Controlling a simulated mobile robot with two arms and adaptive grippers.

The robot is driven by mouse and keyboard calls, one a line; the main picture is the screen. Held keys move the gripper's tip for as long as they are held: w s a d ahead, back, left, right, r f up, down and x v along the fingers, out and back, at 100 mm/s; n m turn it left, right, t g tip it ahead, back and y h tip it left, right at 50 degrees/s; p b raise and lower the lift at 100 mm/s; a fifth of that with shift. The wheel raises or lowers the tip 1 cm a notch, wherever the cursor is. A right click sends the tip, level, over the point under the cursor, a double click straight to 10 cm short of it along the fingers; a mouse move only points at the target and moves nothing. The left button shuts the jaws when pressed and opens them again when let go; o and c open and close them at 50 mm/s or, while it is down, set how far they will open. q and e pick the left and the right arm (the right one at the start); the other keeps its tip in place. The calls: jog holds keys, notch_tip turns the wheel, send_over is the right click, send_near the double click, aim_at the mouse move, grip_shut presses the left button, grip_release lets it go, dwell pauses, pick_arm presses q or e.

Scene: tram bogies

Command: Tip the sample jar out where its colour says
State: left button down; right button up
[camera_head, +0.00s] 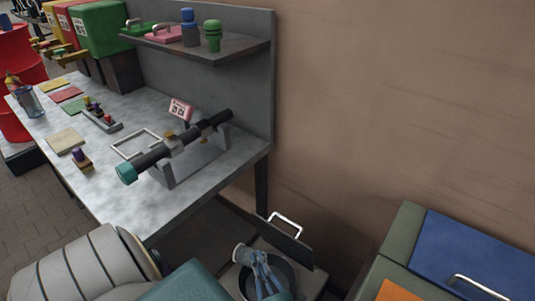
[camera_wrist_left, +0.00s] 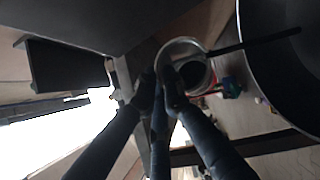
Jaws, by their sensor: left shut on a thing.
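My left gripper (camera_head: 254,257) is at the bottom of the head view, shut on a pale grey jar (camera_head: 241,254). The jar is tilted and held over or at the rim of a round dark bin (camera_head: 297,276); I cannot tell how far inside it is. In the left wrist view the fingers (camera_wrist_left: 168,85) close on the jar's wall, and its round rim (camera_wrist_left: 182,42) and dark inside show. The colour of any contents is not clear. The dark bin also shows at the right of the left wrist view (camera_wrist_left: 285,75). My right gripper is not in view.
A raised dark lid (camera_head: 285,243) with a handle stands behind the bin. A grey workbench (camera_head: 190,190) with a shaft on a stand is at left. Green (camera_head: 103,28), red (camera_head: 64,30) and yellow bins stand at its far end. A blue-lidded box (camera_head: 475,255) is at right.

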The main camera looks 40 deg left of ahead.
pick_arm(q)
jog(key=shift+w+d+r+m+y+p, duration=0.1)
jog(key=shift+d+r+m+y+p, duration=0.15)
jog(key=shift+r, duration=0.45)
jog(key=shift+w+d+r+m+y+p, duration=0.15)
jog(key=shift+r+m+y+p, duration=0.15)
jog(key=shift+r, duration=0.4)
